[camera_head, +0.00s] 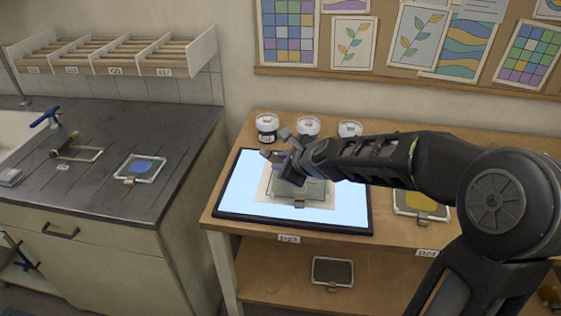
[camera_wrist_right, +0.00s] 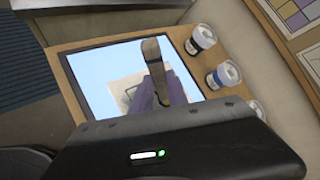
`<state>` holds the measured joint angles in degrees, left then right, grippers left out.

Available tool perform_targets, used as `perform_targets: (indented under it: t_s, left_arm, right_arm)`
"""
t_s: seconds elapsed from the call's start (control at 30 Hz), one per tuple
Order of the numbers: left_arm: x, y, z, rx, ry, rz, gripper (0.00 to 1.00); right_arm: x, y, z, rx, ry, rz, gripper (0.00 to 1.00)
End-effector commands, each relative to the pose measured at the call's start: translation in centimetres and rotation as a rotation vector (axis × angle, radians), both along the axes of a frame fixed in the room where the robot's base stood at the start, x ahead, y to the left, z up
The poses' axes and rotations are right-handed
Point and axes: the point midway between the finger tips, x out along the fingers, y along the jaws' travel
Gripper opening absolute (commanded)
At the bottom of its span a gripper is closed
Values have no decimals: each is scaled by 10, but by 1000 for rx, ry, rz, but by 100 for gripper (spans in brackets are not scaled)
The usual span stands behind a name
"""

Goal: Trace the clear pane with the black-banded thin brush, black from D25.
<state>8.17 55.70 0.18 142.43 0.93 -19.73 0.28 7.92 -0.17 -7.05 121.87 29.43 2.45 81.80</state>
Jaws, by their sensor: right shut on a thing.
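The clear pane (camera_head: 318,188) lies on a beige sheet on the lit light pad (camera_head: 238,192), with a small clip at its front edge. My right gripper (camera_head: 277,146) is over the pane's back left part, and its arm comes in from the right. It is shut on a slim thing, taken to be the brush; the fingers hide most of it and no black band can be made out. In the right wrist view the fingers (camera_wrist_right: 160,85) point toward the sheet. A black paint jar (camera_head: 267,130) stands behind the pad. My left gripper is not in view.
Two more jars, one white-topped (camera_head: 308,126) and one beside it (camera_head: 350,129), stand in the row. A yellow-painted pane (camera_head: 420,203) lies right, under my arm. A dark pane (camera_head: 333,271) is on the lower shelf. The left counter (camera_head: 100,190) holds a blue-painted pane (camera_head: 142,168).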

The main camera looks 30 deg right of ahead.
Motion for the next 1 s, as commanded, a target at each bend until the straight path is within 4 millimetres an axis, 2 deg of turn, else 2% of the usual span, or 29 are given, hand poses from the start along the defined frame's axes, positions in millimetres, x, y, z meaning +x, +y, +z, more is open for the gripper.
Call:
perform_targets:
  t_s: [1.0]
  left_arm:
    - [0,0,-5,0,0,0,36]
  right_arm:
    - [-9,-5,-2,1,1,-1,0]
